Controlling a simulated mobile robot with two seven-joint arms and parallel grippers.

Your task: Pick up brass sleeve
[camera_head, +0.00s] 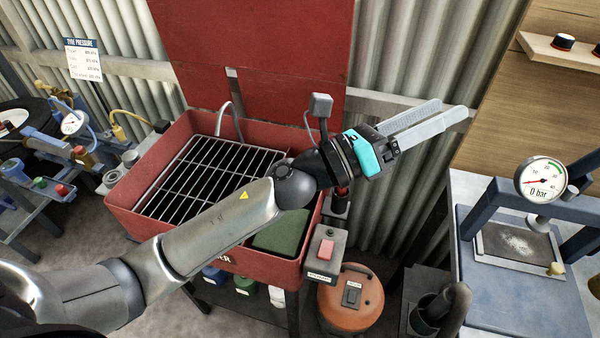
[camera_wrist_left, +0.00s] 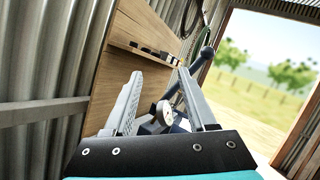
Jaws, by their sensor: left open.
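My left gripper (camera_head: 450,108) is open and empty, held in the air in front of the corrugated wall, its fingers pointing right. In the left wrist view its two fingers (camera_wrist_left: 160,74) are apart with nothing between them. A small brass-coloured piece (camera_head: 556,269) sits at the front right of the press plate (camera_head: 515,243); I cannot tell whether it is the brass sleeve. It is well to the right of and below the gripper. No other clear brass sleeve shows. My right gripper is not in view.
A blue press with a dial gauge (camera_head: 541,180) stands on the right bench. An orange canister (camera_head: 351,315) is on the floor. A wall shelf (camera_head: 545,48) is upper right.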

